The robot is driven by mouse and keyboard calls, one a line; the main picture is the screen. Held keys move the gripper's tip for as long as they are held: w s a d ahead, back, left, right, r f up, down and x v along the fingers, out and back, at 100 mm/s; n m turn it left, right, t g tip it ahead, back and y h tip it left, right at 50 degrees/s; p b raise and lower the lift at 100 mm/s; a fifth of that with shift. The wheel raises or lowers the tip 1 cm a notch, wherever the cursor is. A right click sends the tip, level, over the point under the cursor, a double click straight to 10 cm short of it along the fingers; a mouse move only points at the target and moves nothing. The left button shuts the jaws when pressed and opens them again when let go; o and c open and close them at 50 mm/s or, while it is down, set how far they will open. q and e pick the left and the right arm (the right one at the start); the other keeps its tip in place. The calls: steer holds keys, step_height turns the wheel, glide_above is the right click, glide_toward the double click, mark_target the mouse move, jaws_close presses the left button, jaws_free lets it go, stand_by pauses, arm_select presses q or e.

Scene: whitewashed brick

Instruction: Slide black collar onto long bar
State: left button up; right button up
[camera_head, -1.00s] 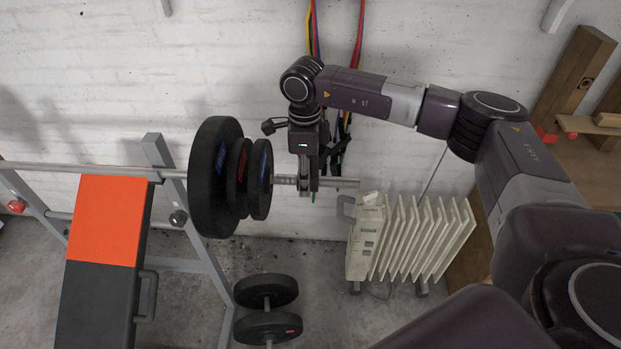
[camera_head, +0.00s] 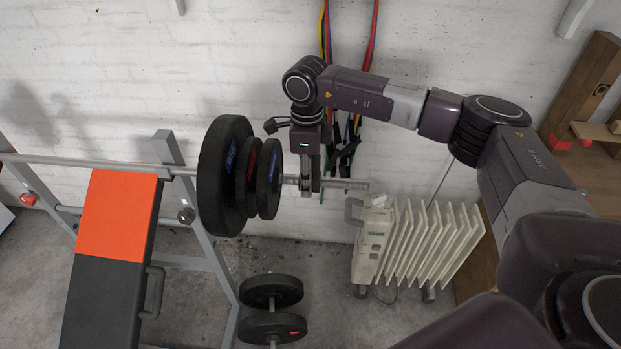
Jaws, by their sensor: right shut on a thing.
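The long bar (camera_head: 345,184) lies level across the bench uprights. Its bare silver end sticks out to the right of the black weight plates (camera_head: 268,179). My right gripper (camera_head: 310,184) reaches down from above onto this bare end, a short way right of the outermost plate. It is shut on the black collar (camera_head: 316,172), a small dark shape at the bar, largely hidden by the fingers. The collar appears to be at the bar between plates and tip, but I cannot tell for sure that it is around it. My left gripper is out of view.
A cream oil radiator (camera_head: 370,245) stands below and right of the bar tip. An orange and black bench (camera_head: 118,215) is at left. Dumbbells (camera_head: 270,291) lie on the floor below the plates. Coloured bands (camera_head: 370,40) hang on the wall behind my gripper.

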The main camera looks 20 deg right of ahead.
mark_target(288, 176)
steer(key=shift+w+a+b, duration=0.3)
steer(key=shift+w+a, duration=0.3)
steer(key=shift+a, duration=0.4)
steer(key=shift+w+a+b, duration=0.25)
steer(key=shift+w+a, duration=0.35)
steer(key=shift+a, duration=0.35)
steer(key=o, duration=1.4)
steer(key=shift+r, duration=0.1)
step_height(288, 176, up, 12)
